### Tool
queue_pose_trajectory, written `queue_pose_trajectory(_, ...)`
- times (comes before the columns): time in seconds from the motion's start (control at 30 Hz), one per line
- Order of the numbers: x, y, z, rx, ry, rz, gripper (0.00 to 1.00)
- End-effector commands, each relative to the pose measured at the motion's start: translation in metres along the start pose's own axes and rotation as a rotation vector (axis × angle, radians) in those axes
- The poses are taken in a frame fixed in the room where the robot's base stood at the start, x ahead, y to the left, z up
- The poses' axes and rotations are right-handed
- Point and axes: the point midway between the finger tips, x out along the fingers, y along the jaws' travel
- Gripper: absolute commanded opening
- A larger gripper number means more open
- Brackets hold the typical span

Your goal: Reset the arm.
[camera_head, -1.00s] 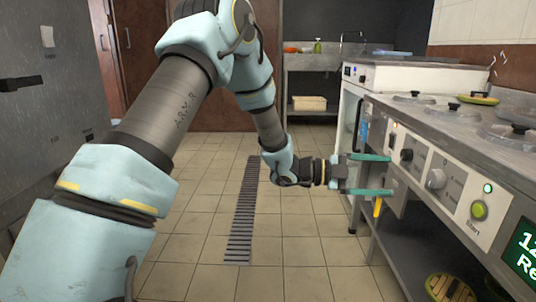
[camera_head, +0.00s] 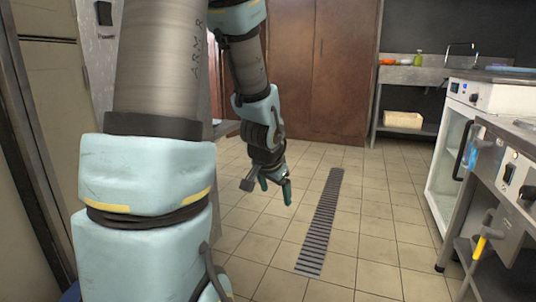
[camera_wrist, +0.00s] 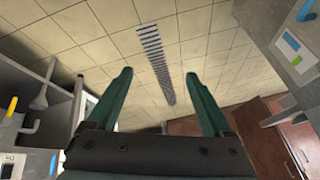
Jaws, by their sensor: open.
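My gripper (camera_head: 274,190) hangs over the tiled floor in the head view, its teal fingers pointing down. In the wrist view my gripper (camera_wrist: 157,98) shows two teal fingers set well apart. Nothing is between them except the view of the floor. My arm comes down from the upper left of the head view, with the gripper left of the floor drain. The gripper touches nothing that I can see.
The floor drain (camera_head: 322,222) runs along the tiles. At right stand the steel counter (camera_head: 512,180) with knobs and a white glass-fronted cabinet (camera_head: 450,165). Brown cupboard doors (camera_head: 335,70) and a sink shelf with a bin (camera_head: 403,120) are behind. The middle floor is clear.

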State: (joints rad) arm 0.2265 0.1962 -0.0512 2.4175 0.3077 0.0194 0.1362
Motion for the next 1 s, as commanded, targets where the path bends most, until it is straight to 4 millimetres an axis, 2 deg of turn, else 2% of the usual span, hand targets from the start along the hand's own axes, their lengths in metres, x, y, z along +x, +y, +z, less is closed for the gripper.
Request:
queue_pose_trajectory(0.03, -0.011, -0.007, 0.025, -0.099, -0.063, -0.009, 0.85)
queue_pose_trajectory(0.1, -0.024, -0.010, 0.056, -0.229, -0.147, -0.010, 0.85)
queue_pose_trajectory(0.23, -0.049, -0.003, 0.107, -0.456, -0.286, 0.004, 0.85)
queue_pose_trajectory(0.33, -0.069, 0.010, 0.140, -0.629, -0.385, 0.026, 0.85)
queue_pose_trajectory(0.4, -0.088, 0.005, 0.126, -0.614, -0.381, 0.027, 0.85)
queue_pose_trajectory(0.67, -0.138, -0.007, 0.100, -0.607, -0.379, 0.026, 0.85)
queue_pose_trajectory(1.0, -0.230, -0.029, 0.052, -0.605, -0.378, 0.026, 0.85)
